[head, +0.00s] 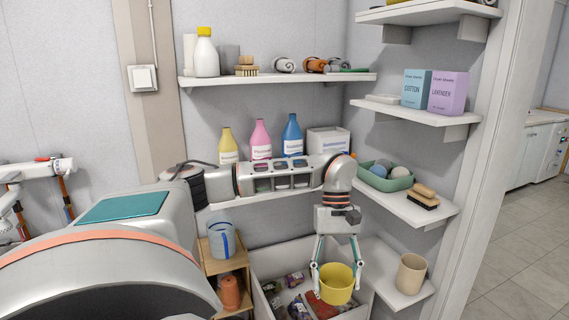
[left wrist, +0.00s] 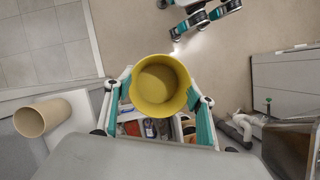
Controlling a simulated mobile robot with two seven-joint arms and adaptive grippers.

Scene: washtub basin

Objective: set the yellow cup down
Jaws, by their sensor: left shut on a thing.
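The yellow cup (head: 337,285) is held upright in my left gripper (head: 338,274), whose two fingers are shut on its sides. In the head view it hangs over the white bin at the lower middle. In the left wrist view the yellow cup (left wrist: 160,86) is seen from above, looks empty, and sits between the teal fingers. How far it is above the bin is hard to judge. Teal and grey parts (left wrist: 200,18) at the top of the left wrist view may be my right gripper; its jaws are unclear.
The white bin (head: 262,297) holds several packets and bottles. A low white shelf (head: 388,290) to its right bears a beige cup (head: 411,273), with bare room left of it. A wooden stand (head: 237,262) with a blue-striped container (head: 221,241) is on the left.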

